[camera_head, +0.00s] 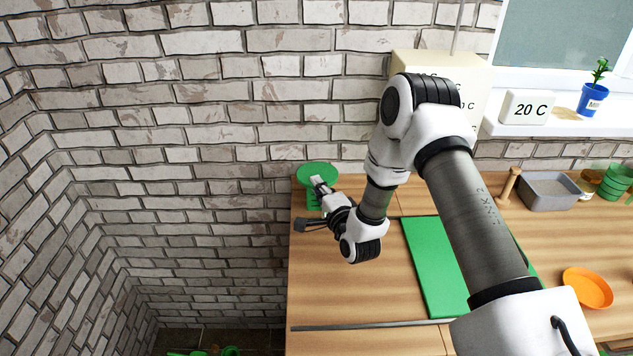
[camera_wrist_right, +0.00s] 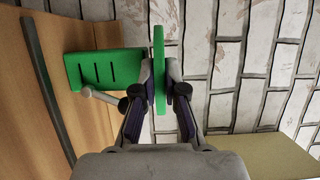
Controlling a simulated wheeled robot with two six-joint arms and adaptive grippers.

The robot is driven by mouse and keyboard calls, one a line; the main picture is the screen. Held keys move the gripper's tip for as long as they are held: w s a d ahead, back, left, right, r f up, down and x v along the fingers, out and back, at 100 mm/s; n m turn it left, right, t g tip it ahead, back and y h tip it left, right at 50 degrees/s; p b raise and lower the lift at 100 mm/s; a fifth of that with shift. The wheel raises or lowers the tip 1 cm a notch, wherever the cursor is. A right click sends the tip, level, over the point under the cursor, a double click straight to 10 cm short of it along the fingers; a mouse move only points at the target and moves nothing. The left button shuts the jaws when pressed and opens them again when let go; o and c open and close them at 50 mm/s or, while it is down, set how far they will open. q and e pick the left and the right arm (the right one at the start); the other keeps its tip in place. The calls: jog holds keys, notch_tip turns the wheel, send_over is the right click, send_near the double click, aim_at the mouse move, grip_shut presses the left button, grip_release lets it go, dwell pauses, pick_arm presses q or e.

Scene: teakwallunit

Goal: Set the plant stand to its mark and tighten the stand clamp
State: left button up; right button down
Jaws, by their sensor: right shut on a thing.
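The plant stand has a round green top plate (camera_head: 317,172) over a green slotted body (camera_head: 313,200), at the far left corner of the wooden bench. In the right wrist view the top plate (camera_wrist_right: 158,50) shows edge-on and the body (camera_wrist_right: 108,68) has several dark slots. My right gripper (camera_head: 320,185) is shut on the plate's edge; its fingers (camera_wrist_right: 160,75) press it from both sides. A small grey lever (camera_wrist_right: 92,94), possibly the stand clamp, sticks out beside the body. No mark can be made out. My left gripper is not in view.
A green mat (camera_head: 432,265) lies on the bench (camera_head: 350,290). A grey bin (camera_head: 548,191), an orange dish (camera_head: 587,288) and green pots (camera_head: 615,180) are to the right. A brick wall (camera_head: 200,130) stands close behind the stand. A blue pot (camera_head: 591,99) with a plant stands on the sill.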

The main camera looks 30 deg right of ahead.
jog(key=shift+r, duration=0.15)
jog(key=shift+r, duration=0.35)
jog(key=shift+r+p, duration=0.7)
jog(key=shift+r, duration=0.3)
jog(key=c, duration=1.2)
grip_release()
jog(key=shift+s, duration=0.1)
jog(key=shift+c, duration=0.2)
jog(key=s+a, duration=0.1)
jog(key=s, duration=0.6)
